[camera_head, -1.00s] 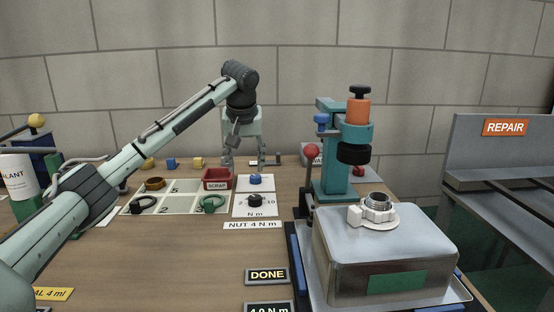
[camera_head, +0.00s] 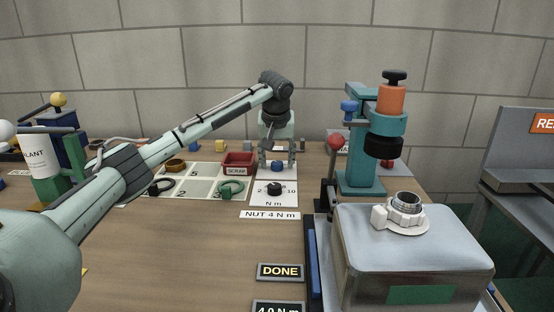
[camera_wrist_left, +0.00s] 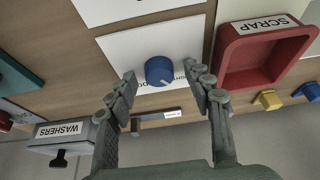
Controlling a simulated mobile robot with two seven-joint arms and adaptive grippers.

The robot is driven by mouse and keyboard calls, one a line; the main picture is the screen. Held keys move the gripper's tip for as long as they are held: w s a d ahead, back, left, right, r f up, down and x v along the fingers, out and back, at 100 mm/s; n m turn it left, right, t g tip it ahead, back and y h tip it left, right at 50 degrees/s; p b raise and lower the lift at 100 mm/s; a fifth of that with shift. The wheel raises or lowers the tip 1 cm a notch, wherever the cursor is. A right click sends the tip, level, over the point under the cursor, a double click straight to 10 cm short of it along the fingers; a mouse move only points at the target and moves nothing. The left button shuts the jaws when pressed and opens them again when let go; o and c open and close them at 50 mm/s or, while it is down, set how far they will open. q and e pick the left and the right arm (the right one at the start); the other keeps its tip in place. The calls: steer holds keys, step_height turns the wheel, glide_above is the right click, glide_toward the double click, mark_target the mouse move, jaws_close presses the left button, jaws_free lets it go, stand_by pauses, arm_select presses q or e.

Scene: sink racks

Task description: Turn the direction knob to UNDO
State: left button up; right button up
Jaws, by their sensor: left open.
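A blue knob (camera_head: 277,166) sits on a white card behind the black knob; I take it as the direction knob. In the left wrist view it shows as a blue round knob (camera_wrist_left: 159,71) with a pale pointer mark, and the lettering on its card is partly hidden. My left gripper (camera_head: 277,162) is open just over the blue knob, its fingers on either side. In the left wrist view the fingers (camera_wrist_left: 160,82) stand apart with the knob between their tips; I cannot tell whether they touch it. My right gripper is not in view.
A black knob (camera_head: 274,188) on an N m scale is in front. The red scrap tray (camera_head: 238,158) is close on the left. A teal press (camera_head: 362,170) and metal box (camera_head: 415,250) stand at right. A washers container (camera_wrist_left: 62,137) shows in the left wrist view.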

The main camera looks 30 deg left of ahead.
arm_select(q)
steer(key=c, duration=1.2)
steer(key=shift+o, duration=0.2)
steer(key=shift+m, duration=0.3)
steer(key=m+h, duration=0.1)
steer(key=m, duration=0.1)
steer(key=shift+a+m, duration=0.1)
steer(key=shift+m, duration=0.3)
steer(key=m+h, duration=0.1)
steer(key=m, duration=0.2)
steer(key=shift+a+m+t+h, duration=0.1)
steer(key=shift+m+t+h, duration=0.2)
steer(key=shift+h, duration=0.1)
steer(key=m+h, duration=0.1)
steer(key=m, duration=0.2)
steer(key=m+h, duration=0.1)
steer(key=m, duration=0.2)
steer(key=shift+a+m+h, duration=0.2)
steer(key=shift+m+h, duration=0.1)
steer(key=shift+m, duration=0.1)
steer(key=shift+g, duration=0.4)
steer(key=o, duration=1.2)
steer(key=shift+c, duration=0.2)
